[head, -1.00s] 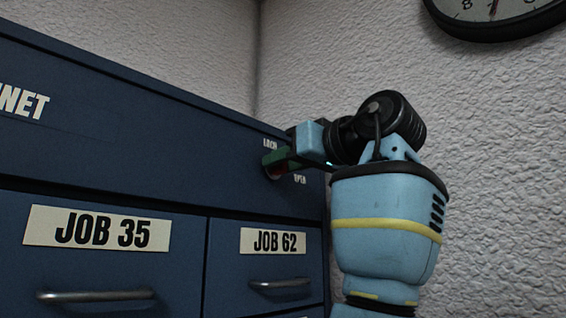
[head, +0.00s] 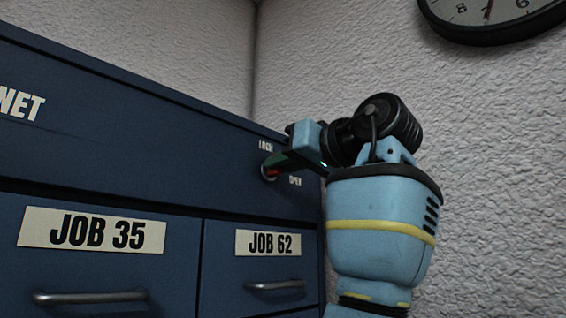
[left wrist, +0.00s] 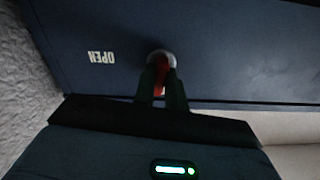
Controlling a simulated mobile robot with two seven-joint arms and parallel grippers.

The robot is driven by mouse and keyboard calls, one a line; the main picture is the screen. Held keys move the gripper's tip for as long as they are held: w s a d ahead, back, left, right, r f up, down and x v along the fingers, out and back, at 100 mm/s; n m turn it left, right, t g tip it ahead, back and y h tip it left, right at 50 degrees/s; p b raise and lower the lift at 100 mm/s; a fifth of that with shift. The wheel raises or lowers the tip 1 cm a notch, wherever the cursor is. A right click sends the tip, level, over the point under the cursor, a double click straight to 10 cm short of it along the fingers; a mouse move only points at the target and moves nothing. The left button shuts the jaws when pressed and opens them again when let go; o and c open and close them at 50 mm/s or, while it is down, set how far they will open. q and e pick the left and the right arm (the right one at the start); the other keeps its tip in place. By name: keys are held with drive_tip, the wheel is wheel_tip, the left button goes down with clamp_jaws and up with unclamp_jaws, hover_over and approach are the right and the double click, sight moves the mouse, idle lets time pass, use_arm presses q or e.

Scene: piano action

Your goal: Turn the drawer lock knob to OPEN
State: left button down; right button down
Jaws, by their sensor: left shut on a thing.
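The drawer lock knob is red on a pale round base, set in the upper right of the blue cabinet front; its base shows in the head view (head: 268,174). In the left wrist view the red knob (left wrist: 160,72) sits between my gripper's two dark fingers. My left gripper (head: 277,161) is shut on the knob, and its fingers hide part of it. The LOCK label (head: 265,146) is above the knob and the OPEN label (head: 295,181) is to its lower right. The exact setting of the knob is hard to tell. My right gripper is not in view.
Below the knob are the JOB 62 drawer with its handle (head: 275,285) and the JOB 35 drawer with its handle (head: 90,297). A textured wall (head: 490,160) stands close on the right, with a clock (head: 490,18) high up.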

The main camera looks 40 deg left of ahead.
use_arm(q)
drive_tip(key=shift+w+f+m, duration=0.1)
drive_tip(key=shift+m, duration=2.5)
drive_tip(key=shift+w+f+m, duration=0.1)
drive_tip(key=shift+f+m, duration=0.05)
drive_tip(key=shift+m, duration=2.45)
drive_tip(key=shift+w+f+m, duration=0.1)
drive_tip(key=shift+m, duration=2.8)
drive_tip(key=c, duration=1.4)
unclamp_jaws()
drive_tip(key=shift+c, duration=0.2)
